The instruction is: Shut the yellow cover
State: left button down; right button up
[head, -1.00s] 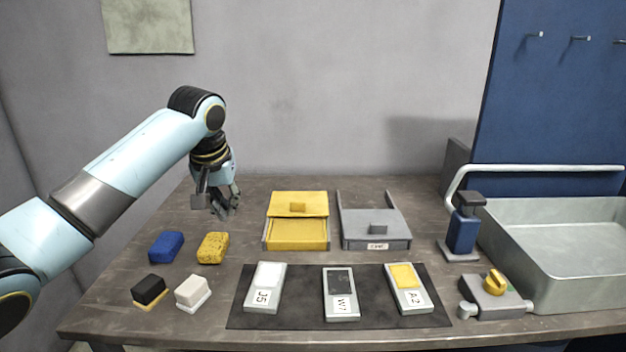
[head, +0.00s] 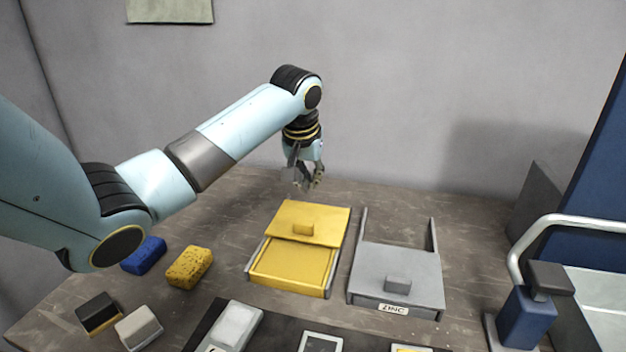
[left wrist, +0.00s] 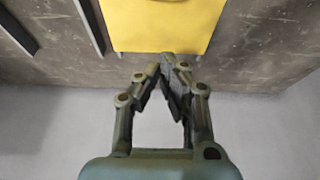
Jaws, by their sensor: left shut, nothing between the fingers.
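The yellow cover (head: 325,219) is a flat panel with a small knob, set toward the back of a yellow box (head: 288,266). The front part of the box is uncovered and its yellow inside shows. My left gripper (head: 309,186) is shut and empty, pointing down just behind the cover's back edge. In the left wrist view, the gripper's fingertips (left wrist: 168,66) are close to the edge of the yellow cover (left wrist: 160,22); I cannot tell if they touch. My right gripper is not in view.
A grey box with a ZINC-labelled cover (head: 398,275) and raised rails stands right of the yellow one. A blue sponge (head: 144,256) and a yellow sponge (head: 189,268) lie to the left. A blue dispenser (head: 526,315) stands at the right. The wall is close behind.

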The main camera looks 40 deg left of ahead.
aim_at(310, 220)
pick_arm(q)
jog(key=x, duration=0.7)
jog(key=shift+w+f, duration=0.2)
jog(key=shift+f, duration=0.15)
jog(key=s, duration=0.1)
jog(key=s+d+p, duration=0.1)
jog(key=s, duration=0.1)
jog(key=shift+s+d+r, duration=0.1)
jog(key=shift+d+r, duration=0.15)
jog(key=shift+s+d, duration=0.15)
jog(key=shift+s, duration=0.1)
jog(key=shift+f, duration=0.15)
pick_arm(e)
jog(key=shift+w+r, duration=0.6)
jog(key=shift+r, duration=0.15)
